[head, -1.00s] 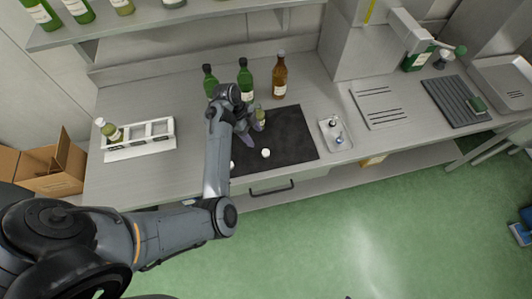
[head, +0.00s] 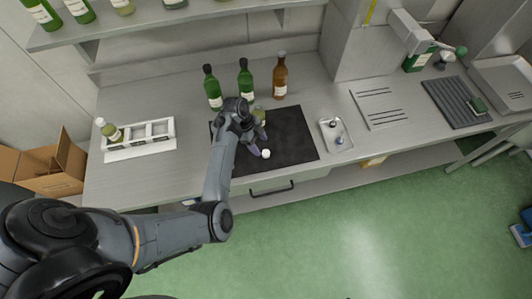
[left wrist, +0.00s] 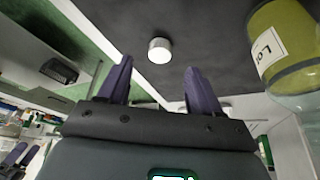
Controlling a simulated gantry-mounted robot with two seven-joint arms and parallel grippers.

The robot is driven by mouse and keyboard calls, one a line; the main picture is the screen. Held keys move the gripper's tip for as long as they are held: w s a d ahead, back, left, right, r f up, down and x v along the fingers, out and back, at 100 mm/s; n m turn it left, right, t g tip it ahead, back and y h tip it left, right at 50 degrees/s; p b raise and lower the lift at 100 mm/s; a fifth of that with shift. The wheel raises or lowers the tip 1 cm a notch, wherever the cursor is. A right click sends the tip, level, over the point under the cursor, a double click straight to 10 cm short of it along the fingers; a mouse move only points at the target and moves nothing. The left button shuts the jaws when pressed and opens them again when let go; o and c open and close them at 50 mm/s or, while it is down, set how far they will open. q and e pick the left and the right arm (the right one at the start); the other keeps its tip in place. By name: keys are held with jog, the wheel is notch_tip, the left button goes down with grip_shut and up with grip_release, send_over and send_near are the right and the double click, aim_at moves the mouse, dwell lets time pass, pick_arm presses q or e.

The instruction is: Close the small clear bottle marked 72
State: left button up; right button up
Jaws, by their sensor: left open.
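A small clear bottle with yellow-green contents (head: 259,114) stands on the dark mat (head: 290,135), partly behind my left arm. In the left wrist view the bottle (left wrist: 285,50) is at the upper right; its label starts with "Lot", and no 72 is readable. A white cap (head: 266,154) lies loose on the mat. The cap (left wrist: 160,50) also shows in the left wrist view, beyond and between the purple fingertips. My left gripper (head: 256,148) is open and empty, beside the cap and in front of the bottle.
Two green bottles (head: 213,90) and a brown bottle (head: 280,78) stand behind the mat. A white rack (head: 140,154) at left holds another small bottle (head: 109,129). A small metal tray (head: 326,128) is right of the mat. Bare counter lies left of the mat.

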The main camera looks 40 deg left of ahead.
aim_at(266, 153)
pick_arm(q)
jog(key=shift+x, duration=2.6)
jog(key=c, duration=1.1)
jog(key=shift+r, duration=0.1)
notch_tip(266, 153, up, 10)
